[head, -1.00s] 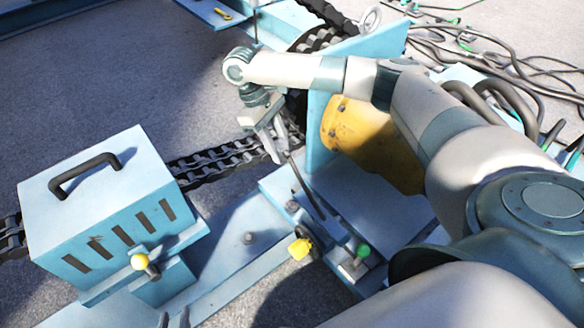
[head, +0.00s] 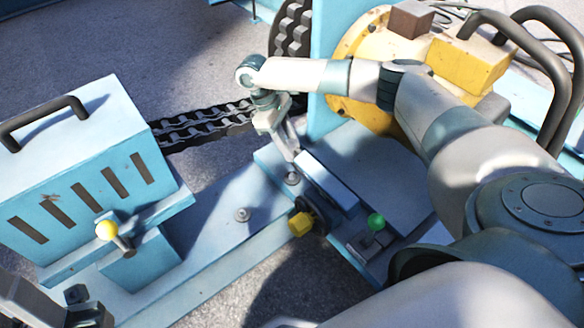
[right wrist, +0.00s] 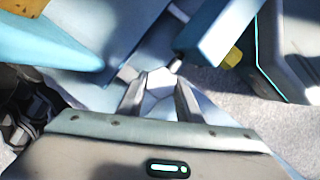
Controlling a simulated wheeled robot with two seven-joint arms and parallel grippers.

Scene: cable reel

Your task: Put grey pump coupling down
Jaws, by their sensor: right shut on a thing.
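My right gripper (head: 290,145) reaches down over the blue frame, just above a bolt on the beam, left of the big blue upright plate. In the right wrist view its two fingers (right wrist: 159,98) are shut on a small pale grey, many-sided piece, which I take for the grey pump coupling (right wrist: 159,82). Whether the coupling touches the blue surface below cannot be told. In the head view the coupling cannot be made out at the fingertips. Grey and dark parts that look like my left arm show at the bottom left corner; its jaws are unclear.
A blue slotted box (head: 85,180) with a black handle stands at left. A black chain (head: 205,128) runs behind the beam. A yellow drum housing (head: 370,65) stands behind my right arm.

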